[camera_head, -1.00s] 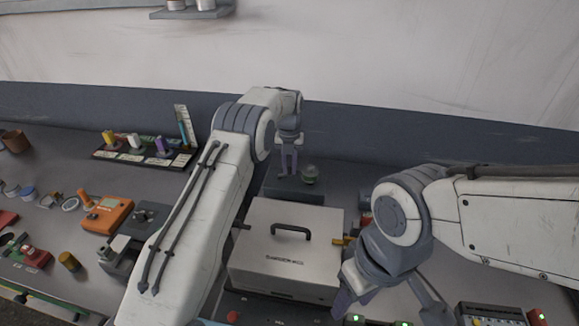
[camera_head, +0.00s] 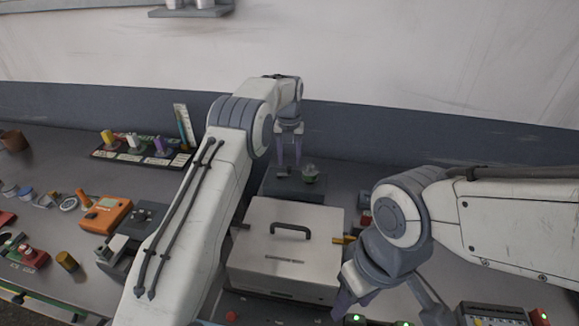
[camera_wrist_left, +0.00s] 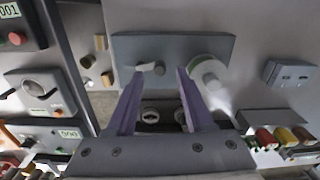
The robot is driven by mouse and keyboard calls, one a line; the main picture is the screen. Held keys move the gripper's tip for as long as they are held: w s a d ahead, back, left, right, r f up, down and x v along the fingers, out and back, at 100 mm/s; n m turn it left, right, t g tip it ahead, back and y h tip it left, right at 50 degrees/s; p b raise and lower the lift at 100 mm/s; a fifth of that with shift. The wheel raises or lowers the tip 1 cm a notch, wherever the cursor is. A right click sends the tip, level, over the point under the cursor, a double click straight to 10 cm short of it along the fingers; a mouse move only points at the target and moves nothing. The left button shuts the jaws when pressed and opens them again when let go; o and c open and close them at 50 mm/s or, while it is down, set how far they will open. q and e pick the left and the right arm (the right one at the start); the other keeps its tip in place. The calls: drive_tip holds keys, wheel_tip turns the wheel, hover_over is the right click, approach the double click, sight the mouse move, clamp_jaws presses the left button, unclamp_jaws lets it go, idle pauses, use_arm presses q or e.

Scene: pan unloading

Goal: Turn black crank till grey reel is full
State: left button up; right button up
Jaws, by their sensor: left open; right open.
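A dark grey base plate (camera_head: 318,195) stands behind the silver box in the head view; it also shows in the left wrist view (camera_wrist_left: 125,48). On it is a round greenish-white reel (camera_head: 310,175) with a pale cylinder, seen from above in the left wrist view (camera_wrist_left: 208,68). Beside the reel is a small crank with a dark knob (camera_wrist_left: 160,68) and a pale arm. My left gripper (camera_head: 289,166) is open above the crank; its fingertips (camera_wrist_left: 161,73) lie on either side of the knob. How full the reel is, I cannot tell. My right gripper (camera_head: 388,312) is open and empty at the front right.
A silver box (camera_head: 255,250) with a black handle stands in front of the plate. An orange device (camera_head: 107,215) and a tray of coloured pegs (camera_head: 120,155) are at the left. Panels with lit buttons lie along the front right. The wall is close behind.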

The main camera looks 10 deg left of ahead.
sight(290, 167)
use_arm(q)
wheel_tip(290, 167, up, 7)
idle(0.3)
drive_tip(key=shift+r, duration=0.15)
